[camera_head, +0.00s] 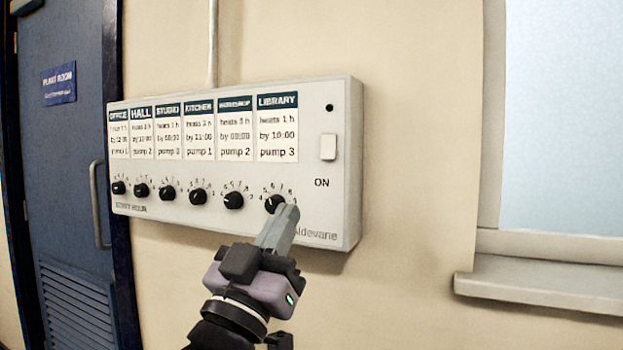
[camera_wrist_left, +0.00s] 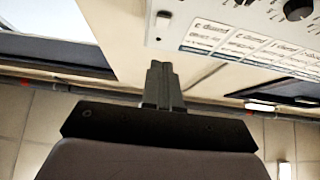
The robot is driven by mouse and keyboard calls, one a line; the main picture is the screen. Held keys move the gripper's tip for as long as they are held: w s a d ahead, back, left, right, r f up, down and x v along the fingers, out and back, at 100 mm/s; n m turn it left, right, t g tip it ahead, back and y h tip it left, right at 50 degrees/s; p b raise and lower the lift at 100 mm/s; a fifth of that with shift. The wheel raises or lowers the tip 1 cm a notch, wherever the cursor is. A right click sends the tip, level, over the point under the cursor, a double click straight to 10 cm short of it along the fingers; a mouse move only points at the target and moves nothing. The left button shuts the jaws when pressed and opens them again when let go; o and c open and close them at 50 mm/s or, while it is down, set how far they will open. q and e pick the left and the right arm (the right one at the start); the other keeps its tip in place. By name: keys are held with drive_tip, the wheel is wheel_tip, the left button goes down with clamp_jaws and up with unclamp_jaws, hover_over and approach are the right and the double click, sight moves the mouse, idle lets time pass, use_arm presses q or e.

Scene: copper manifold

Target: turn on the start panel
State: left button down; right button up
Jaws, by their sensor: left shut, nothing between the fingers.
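The start panel (camera_head: 230,180) is a pale box on the beige wall. A white rocker switch (camera_head: 328,147) sits at its right end above the word ON, below a small dark indicator (camera_head: 329,108). Several black knobs line its lower part. My left gripper (camera_head: 291,210) is shut and empty; its tips overlap the edge of the LIBRARY knob (camera_head: 274,203), and I cannot tell if they touch. In the left wrist view the panel (camera_wrist_left: 215,12) is upside down at the top right, with the switch (camera_wrist_left: 171,21) above the shut fingertips (camera_wrist_left: 158,68). My right gripper is not in view.
A blue door (camera_head: 70,170) with a PLANT ROOM sign and a handle (camera_head: 98,205) stands at the left. A window ledge (camera_head: 540,285) juts out at the right. A conduit (camera_head: 213,45) runs up from the panel. The wall between panel and window is clear.

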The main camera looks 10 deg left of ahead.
use_arm(q)
drive_tip(key=shift+s+r, duration=0.1)
drive_tip(key=shift+r, duration=0.15)
drive_tip(key=p, duration=0.2)
approach(328, 153)
wheel_tip(328, 153, up, 4)
drive_tip(key=w, duration=0.2)
drive_tip(key=shift+w+d+f+p, duration=0.15)
drive_tip(key=shift+w+d, duration=0.1)
drive_tip(key=shift+w, duration=0.4)
drive_tip(key=shift+w+d+f+p, duration=0.15)
drive_tip(key=shift+w+d, duration=0.1)
drive_tip(key=shift+w, duration=0.35)
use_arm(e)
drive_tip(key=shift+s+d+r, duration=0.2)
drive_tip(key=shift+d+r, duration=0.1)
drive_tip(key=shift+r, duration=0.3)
use_arm(q)
drive_tip(key=shift+r, duration=0.1)
drive_tip(key=shift+w, duration=0.1)
